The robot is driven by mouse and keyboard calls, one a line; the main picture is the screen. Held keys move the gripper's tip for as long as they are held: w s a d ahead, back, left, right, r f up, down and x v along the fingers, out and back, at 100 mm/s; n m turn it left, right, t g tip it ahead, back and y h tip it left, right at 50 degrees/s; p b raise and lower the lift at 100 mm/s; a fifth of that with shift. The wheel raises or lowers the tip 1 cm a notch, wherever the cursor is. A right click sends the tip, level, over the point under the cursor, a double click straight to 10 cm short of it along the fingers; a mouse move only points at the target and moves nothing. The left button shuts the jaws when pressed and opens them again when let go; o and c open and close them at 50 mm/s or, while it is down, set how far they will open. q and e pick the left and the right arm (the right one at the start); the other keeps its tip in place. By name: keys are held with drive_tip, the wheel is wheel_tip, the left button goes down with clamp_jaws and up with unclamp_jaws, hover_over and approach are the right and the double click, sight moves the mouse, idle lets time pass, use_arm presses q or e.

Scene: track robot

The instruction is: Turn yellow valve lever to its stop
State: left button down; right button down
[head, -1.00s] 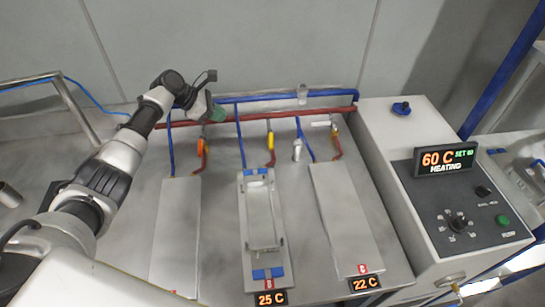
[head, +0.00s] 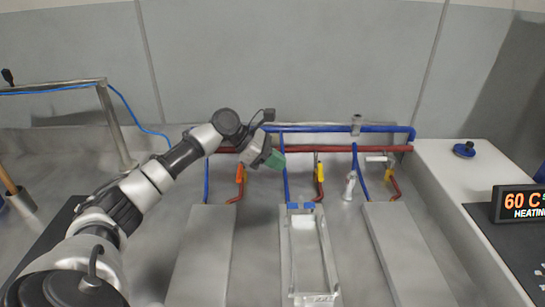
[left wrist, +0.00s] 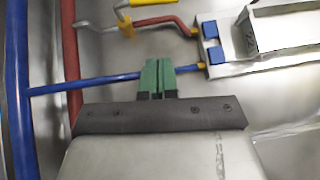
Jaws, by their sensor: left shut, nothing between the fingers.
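The yellow valve lever (head: 319,172) stands on the middle red branch pipe, below the long red pipe, in the head view. It points roughly up and down in that picture. In the left wrist view the yellow valve (left wrist: 126,24) shows at the top edge, partly cut off. My left gripper (head: 277,160) has green fingertips and is left of the yellow lever, apart from it. In the left wrist view its fingers (left wrist: 157,75) are together and empty, over a blue hose. My right gripper is not in view.
An orange valve lever (head: 240,173) is to the left and a white-handled one (head: 378,159) to the right. Blue (head: 345,128) and red (head: 350,149) pipes run along the back. Flat metal plates (head: 203,250) lie in front. A control box (head: 470,190) stands at the right.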

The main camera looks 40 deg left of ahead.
sight(320, 173)
use_arm(q)
drive_tip(key=x, duration=0.4)
drive_tip(key=w+d, duration=0.2)
drive_tip(key=d, duration=0.1)
drive_tip(key=shift+w+d+p, duration=0.25)
drive_tip(key=shift+d+p, duration=0.05)
drive_tip(key=shift+d, duration=0.2)
drive_tip(key=shift+r, duration=0.15)
drive_tip(key=p, duration=0.3)
drive_tip(key=d+p, duration=0.1)
drive_tip(key=p, duration=0.3)
drive_tip(key=shift+w+r+n+t+y+p, duration=0.2)
drive_tip(key=shift+r+n+t+y+p, duration=0.1)
drive_tip(key=shift+n, duration=0.1)
drive_tip(key=shift+d+f, duration=0.1)
drive_tip(key=shift+f, duration=0.2)
